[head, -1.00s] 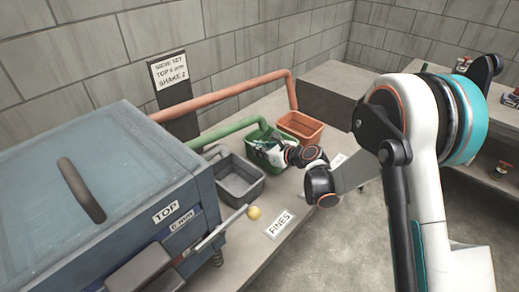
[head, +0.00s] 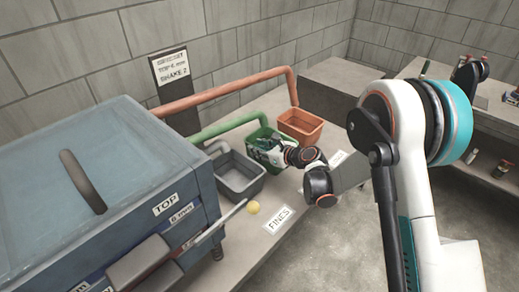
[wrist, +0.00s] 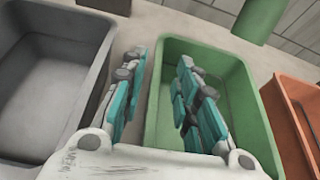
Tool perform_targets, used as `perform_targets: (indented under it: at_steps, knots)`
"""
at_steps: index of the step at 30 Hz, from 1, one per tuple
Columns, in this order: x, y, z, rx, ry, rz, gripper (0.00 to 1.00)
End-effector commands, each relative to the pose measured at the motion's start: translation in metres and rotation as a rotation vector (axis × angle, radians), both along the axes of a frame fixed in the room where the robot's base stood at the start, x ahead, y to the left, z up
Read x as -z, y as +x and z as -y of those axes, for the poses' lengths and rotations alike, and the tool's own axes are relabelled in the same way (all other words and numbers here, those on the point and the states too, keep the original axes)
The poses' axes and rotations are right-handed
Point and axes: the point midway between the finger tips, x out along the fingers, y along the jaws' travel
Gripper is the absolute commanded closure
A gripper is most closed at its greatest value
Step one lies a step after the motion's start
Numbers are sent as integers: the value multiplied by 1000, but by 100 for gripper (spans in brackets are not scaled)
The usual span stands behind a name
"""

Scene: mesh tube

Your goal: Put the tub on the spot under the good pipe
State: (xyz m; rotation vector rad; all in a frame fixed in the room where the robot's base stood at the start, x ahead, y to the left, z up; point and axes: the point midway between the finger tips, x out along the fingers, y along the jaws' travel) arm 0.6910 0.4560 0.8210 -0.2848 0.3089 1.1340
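The green tub (wrist: 238,105) stands on the bench under the mouth of the green pipe (head: 230,126); it also shows in the head view (head: 252,134). My gripper (wrist: 161,57) is open with its two fingers astride the tub's left wall, one outside and one inside. No gap is closed on the wall. In the head view my gripper (head: 264,149) covers part of the tub. A grey tub (head: 241,186) stands to the left under a grey pipe (head: 216,149). An orange tub (head: 302,129) stands to the right under an orange pipe (head: 235,91). No pipe is visibly marked good.
A blue sieve machine (head: 110,180) fills the left, with a handle, levers and labels. A yellow ball (head: 253,207) and a "FINES" card (head: 279,219) lie on the bench front. A sign (head: 172,66) hangs behind. Shelves (head: 480,125) stand right, past open floor.

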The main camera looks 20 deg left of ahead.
Motion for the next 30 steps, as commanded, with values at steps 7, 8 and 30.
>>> perform_targets:
  at_steps: [7, 8, 30]
  knots:
    - [-10, -9, 21, 3, 1, -1, 72]
    - [-12, -11, 26, 3, 1, -1, 72]
    - [-48, -46, 101, 4, 4, -2, 72]
